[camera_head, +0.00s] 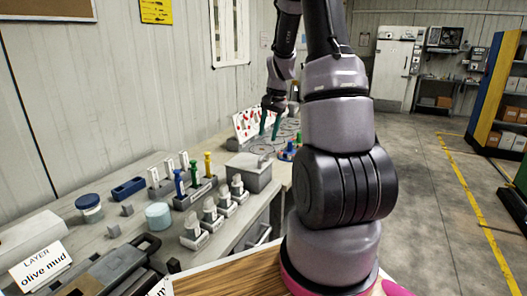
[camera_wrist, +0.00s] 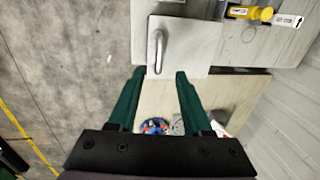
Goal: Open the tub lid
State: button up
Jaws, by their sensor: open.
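A grey box-shaped tub (camera_head: 249,178) stands on the bench near its front edge, with its flat lid (camera_head: 247,159) on top. In the wrist view the lid (camera_wrist: 195,58) is a pale square with a raised bar handle (camera_wrist: 159,50) toward its left side. My gripper (camera_head: 269,125) is beyond and above the tub in the head view, its green fingers apart and empty. In the wrist view my gripper (camera_wrist: 160,73) has its fingertips over the near edge of the lid, with the handle just ahead. I cannot tell the height gap; no contact shows.
Labelled holders (camera_head: 195,235) with upright pieces stand left of the tub, including one with blue, green and yellow handles (camera_head: 208,165). A pale blue round container (camera_head: 159,216) and a dark-blue-banded jar (camera_head: 90,206) are farther left. A tilted board (camera_head: 252,122) stands behind my gripper.

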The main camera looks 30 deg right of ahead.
aim_at(264, 156)
jog(key=f, duration=0.2)
jog(key=w+f, duration=0.1)
jog(key=f, duration=0.2)
jog(key=a+f, duration=0.1)
jog(key=f, duration=0.2)
jog(key=shift+w+f, duration=0.15)
jog(key=shift+f, duration=0.05)
grip_shut()
dwell(1.1)
